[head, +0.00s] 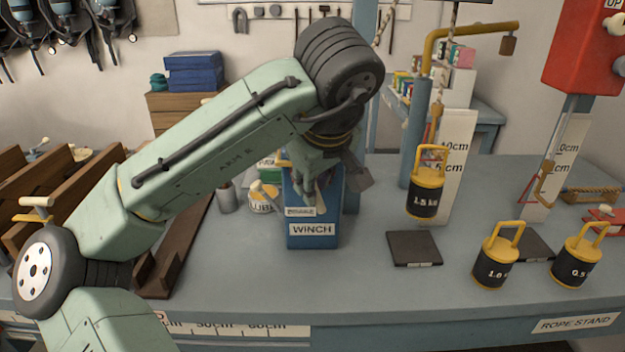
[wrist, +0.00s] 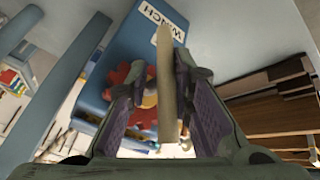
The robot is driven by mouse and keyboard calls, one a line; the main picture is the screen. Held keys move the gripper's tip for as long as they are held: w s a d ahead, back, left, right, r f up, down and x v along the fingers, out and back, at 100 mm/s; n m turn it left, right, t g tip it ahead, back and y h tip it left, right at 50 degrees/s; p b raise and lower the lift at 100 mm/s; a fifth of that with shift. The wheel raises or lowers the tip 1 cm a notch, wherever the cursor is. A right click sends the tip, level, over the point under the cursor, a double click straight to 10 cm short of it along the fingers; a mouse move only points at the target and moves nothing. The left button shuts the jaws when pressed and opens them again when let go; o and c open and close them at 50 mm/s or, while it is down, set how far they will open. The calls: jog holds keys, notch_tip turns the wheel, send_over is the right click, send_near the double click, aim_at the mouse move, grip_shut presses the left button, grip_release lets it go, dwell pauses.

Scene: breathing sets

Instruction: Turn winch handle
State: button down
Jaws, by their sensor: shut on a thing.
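The blue winch (head: 314,243), labelled WINCH, stands on the grey bench at the centre of the head view. It also shows at the top of the wrist view (wrist: 125,45), with a red toothed wheel (wrist: 117,78) on its side. A pale beige handle bar (wrist: 165,80) lies between my gripper's fingers. My gripper (head: 312,192) is at the winch's front and is shut on the handle; the arm hides much of the winch's top in the head view. A yellow and black 1.5 kg weight (head: 425,198) hangs upright above a dark pad (head: 413,249).
Two more weights, 1.0 kg (head: 494,262) and 0.5 kg (head: 578,262), stand to the right. A blue post with a yellow arm (head: 428,55) rises behind the hanging weight. The bench front is clear.

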jog(key=y, duration=0.1)
jog(key=m+y, duration=0.1)
jog(key=y, duration=0.1)
jog(key=y+b, duration=0.1)
jog(key=y, duration=0.1)
jog(key=shift+w+d+m, duration=0.1)
jog(key=shift+d+m, duration=0.2)
jog(key=shift+d, duration=0.05)
jog(key=shift+f, duration=0.1)
dwell(0.4)
jog(key=c, duration=1.2)
grip_release()
jog(key=shift+d+f, duration=0.1)
jog(key=shift+c, duration=0.2)
